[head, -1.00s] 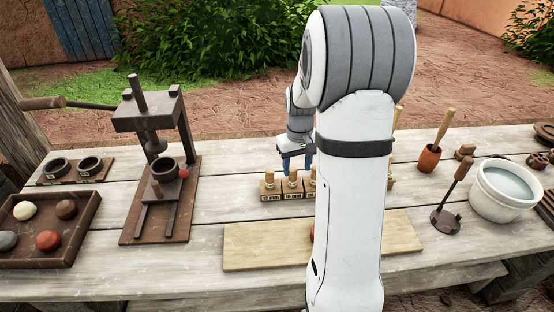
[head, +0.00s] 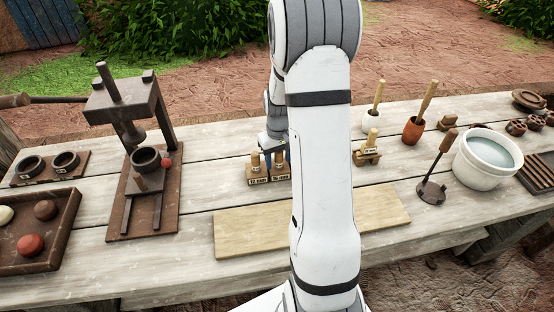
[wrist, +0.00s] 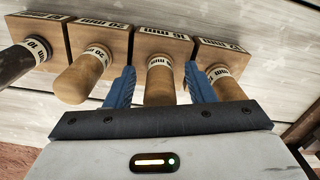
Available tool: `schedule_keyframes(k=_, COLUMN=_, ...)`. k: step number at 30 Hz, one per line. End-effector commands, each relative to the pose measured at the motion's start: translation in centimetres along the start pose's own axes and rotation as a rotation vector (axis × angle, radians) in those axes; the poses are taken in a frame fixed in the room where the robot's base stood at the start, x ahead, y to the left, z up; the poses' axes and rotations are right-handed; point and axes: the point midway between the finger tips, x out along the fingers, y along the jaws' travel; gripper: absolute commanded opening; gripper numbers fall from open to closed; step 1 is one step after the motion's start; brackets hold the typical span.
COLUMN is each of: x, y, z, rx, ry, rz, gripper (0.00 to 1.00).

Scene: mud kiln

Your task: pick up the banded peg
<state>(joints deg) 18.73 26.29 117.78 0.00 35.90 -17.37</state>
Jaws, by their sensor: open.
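A row of wooden blocks (head: 258,182) with size labels stands on the table, each holding a peg. In the wrist view a wooden peg with a white printed band, apparently 16 mm (wrist: 160,84), stands upright between my fingers. Banded pegs stand on either side of it, one reading 20 mm (wrist: 82,80) and one apparently 12 mm (wrist: 228,87). A dark peg (wrist: 14,65) with a white band is at the far left. Several pegs have bands. My gripper (wrist: 159,70) is open around the middle peg; contact cannot be told. In the head view my arm hides part of the row.
A bare board (head: 245,233) lies in front of the row. A dark press (head: 143,165) stands to the left, a tray of balls (head: 70,222) beyond it. To the right are a stamp tool (head: 438,165), a pot with a pestle (head: 414,130) and a white bucket (head: 488,160).

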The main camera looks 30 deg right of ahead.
Motion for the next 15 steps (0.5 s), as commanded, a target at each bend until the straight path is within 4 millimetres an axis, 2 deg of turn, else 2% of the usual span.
schedule_keyframes(k=4, x=-0.02, y=-0.03, z=-0.01, rx=-0.001, ry=0.000, rz=0.000, gripper=0.49)
schedule_keyframes(k=15, x=-0.04, y=-0.07, z=-0.03, rx=-0.002, ry=0.000, rz=0.000, gripper=0.19)
